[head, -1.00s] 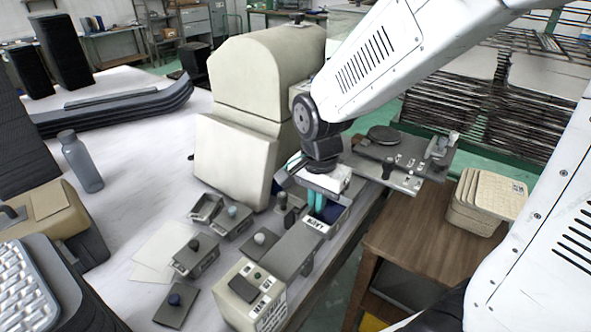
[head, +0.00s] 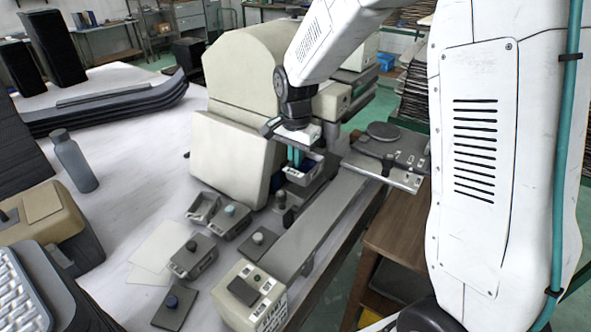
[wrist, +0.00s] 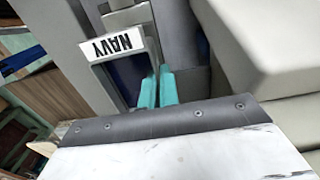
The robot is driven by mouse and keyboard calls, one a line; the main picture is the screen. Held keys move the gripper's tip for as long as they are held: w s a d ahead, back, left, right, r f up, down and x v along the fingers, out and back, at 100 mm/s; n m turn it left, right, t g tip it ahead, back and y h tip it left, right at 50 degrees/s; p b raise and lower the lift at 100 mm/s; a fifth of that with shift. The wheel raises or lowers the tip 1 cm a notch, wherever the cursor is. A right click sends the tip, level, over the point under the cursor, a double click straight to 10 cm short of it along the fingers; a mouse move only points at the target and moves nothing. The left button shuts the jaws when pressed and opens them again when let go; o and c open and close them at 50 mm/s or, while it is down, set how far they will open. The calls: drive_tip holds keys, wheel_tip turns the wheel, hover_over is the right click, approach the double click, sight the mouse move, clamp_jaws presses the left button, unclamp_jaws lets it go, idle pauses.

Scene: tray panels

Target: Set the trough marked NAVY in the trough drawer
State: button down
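The trough marked NAVY (head: 306,172) is a grey open box with a dark blue inside and a white label. In the wrist view its NAVY label (wrist: 121,43) shows upside down. My gripper (head: 294,157) is shut on the trough's wall; its teal fingers (wrist: 157,88) show close together at the wall in the wrist view. The trough hangs beside the cream machine (head: 235,150), near the far end of a long grey strip (head: 315,225). Whether it touches anything below cannot be told. I cannot pick out the trough drawer with certainty.
Grey troughs (head: 230,222) and knobbed blocks (head: 193,257) stand on the white table left of the strip. A cream box (head: 240,300) stands at the front. A grey plate with a round disc (head: 383,131) lies to the right, above a wooden stand (head: 392,240).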

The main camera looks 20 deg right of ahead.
drive_tip(key=shift+f, duration=1.6)
drive_tip(key=shift+f, duration=0.15)
drive_tip(key=c, duration=1.7)
unclamp_jaws()
wheel_tip(320, 180, up, 12)
drive_tip(key=s+d+r+n, duration=0.1)
drive_tip(key=s+r+n, duration=0.25)
drive_tip(key=s, duration=0.55)
drive_tip(key=s+d+r+n, duration=0.15)
drive_tip(key=s+r, duration=0.25)
drive_tip(key=s, duration=0.4)
drive_tip(key=s+n, duration=0.2)
drive_tip(key=s, duration=0.2)
drive_tip(key=s+n, duration=0.2)
drive_tip(key=s, duration=0.3)
drive_tip(key=s+f+n+t, duration=0.1)
drive_tip(key=s+n, duration=0.1)
drive_tip(key=s, duration=0.3)
drive_tip(key=shift+s+d+f, duration=0.1)
drive_tip(key=shift+d, duration=0.2)
